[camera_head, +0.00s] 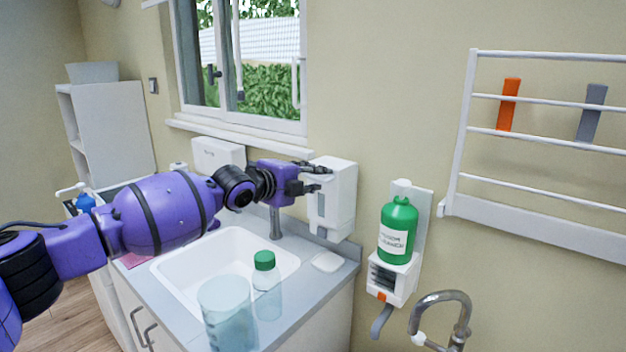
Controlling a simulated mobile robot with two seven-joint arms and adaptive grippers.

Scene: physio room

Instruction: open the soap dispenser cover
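The white soap dispenser (343,205) is fixed to the wall to the right of the window, above the counter's back right corner. Its front cover has a narrow grey window and looks closed. My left gripper (322,178) reaches in from the left and is at the dispenser's upper left side. Its two dark fingers are apart, with a gap between them. The fingers hide part of the cover's upper left edge; I cannot tell whether they touch it. My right gripper is out of view.
A white sink (190,284) is below my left arm. A clear bottle with a green cap (264,262) and a clear tumbler (226,312) stand at its front. A green bottle (397,232) hangs in a wall holder to the right. A curved tap (440,296) is lower right.

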